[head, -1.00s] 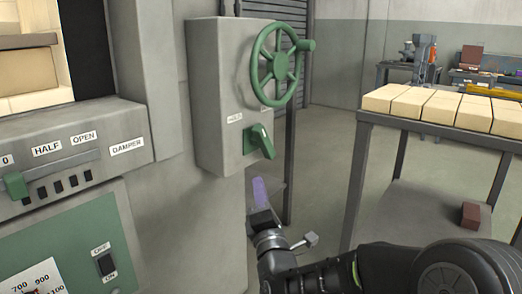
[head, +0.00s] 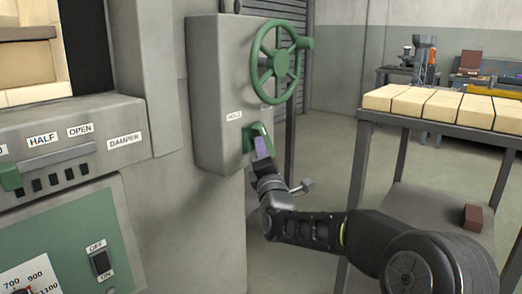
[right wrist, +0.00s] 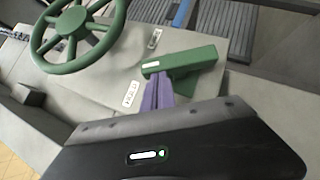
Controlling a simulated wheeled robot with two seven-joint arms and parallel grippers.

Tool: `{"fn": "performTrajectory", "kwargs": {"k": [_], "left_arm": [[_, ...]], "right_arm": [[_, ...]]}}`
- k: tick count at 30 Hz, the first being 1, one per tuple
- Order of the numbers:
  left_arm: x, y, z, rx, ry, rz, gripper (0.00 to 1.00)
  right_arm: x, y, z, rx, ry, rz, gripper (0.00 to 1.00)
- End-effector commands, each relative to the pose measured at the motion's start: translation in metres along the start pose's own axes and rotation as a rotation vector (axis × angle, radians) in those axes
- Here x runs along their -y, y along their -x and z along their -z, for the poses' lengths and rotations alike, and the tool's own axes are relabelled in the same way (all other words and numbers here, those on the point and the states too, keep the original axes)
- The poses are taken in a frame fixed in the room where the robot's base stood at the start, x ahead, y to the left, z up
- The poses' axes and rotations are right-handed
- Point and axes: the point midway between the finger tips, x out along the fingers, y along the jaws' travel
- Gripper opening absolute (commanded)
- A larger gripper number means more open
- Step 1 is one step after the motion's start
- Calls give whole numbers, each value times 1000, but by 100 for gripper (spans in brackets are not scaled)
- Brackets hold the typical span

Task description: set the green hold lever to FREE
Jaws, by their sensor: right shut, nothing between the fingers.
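The green hold lever (head: 251,134) is on the front of a grey box, beside the HOLD label (head: 234,116). My right gripper (head: 262,148) is at the lever and covers part of it in the head view. In the right wrist view the lever (right wrist: 185,60) shows as a green bar, with the purple fingers of my right gripper (right wrist: 158,88) right at its underside. The fingers are together with nothing between them; whether they touch the lever I cannot tell. A small label (right wrist: 155,38) lies beyond the lever, too blurred to read. My left gripper is not in view.
A green handwheel (head: 281,62) is mounted on the grey box (head: 215,75) above the lever. A metal table (head: 440,130) with pale bricks stands to the right. The damper slider (head: 10,177) and a switch panel are at the left.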

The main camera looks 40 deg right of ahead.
Motion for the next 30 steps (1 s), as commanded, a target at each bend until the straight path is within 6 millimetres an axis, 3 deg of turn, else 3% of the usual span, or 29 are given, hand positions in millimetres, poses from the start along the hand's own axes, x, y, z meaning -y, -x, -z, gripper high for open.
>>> {"fn": "performTrajectory", "kwargs": {"k": [11,30], "left_arm": [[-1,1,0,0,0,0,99],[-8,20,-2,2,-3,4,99]], "right_arm": [[-1,0,-1,0,-2,2,0],[-5,-3,-3,0,-61,62,0]]}}
